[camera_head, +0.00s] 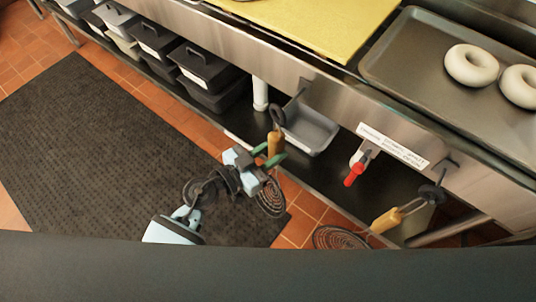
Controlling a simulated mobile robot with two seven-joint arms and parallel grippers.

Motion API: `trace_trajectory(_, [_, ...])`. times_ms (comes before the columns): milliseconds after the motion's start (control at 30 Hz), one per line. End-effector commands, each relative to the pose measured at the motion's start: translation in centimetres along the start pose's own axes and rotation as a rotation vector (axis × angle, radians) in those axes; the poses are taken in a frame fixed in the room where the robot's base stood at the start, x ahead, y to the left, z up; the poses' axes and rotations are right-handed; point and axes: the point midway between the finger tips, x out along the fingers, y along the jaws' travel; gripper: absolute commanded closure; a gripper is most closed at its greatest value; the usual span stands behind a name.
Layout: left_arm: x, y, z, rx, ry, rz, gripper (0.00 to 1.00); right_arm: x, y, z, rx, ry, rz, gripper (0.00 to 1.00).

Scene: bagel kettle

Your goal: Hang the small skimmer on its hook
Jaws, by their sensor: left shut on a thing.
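My left gripper (270,156) is shut on the wooden handle of the small skimmer (275,141), in front of the steel counter. The skimmer is roughly upright, with its dark loop (278,116) at the top and its wire coil head (271,198) below the gripper. A dark hook (304,87) sticks out from the counter front, up and right of the loop. The loop is close to the hook's outer end; I cannot tell whether they touch. My right gripper is not in view.
A larger skimmer (385,220) hangs from another hook (449,165) at the right. A red-handled item (355,173) hangs below a white label (392,146). A grey pan (312,131) sits on the lower shelf. A baking tray (391,52) with bagels (472,65) and a yellow board (310,22) lie on top.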

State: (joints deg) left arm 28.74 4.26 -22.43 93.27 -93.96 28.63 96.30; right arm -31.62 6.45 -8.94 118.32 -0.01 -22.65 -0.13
Motion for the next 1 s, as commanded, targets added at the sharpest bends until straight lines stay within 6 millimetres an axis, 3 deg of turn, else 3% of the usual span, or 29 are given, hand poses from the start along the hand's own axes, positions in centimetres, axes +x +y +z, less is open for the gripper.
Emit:
trace_trajectory(433, [2.3, -0.6, 0.0, 0.001, 0.002, 0.0, 1.0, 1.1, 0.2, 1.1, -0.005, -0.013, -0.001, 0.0])
trace_trajectory(1000, [3.6, -1.0, 0.6, 0.001, 0.003, 0.0, 1.0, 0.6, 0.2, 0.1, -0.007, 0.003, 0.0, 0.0])
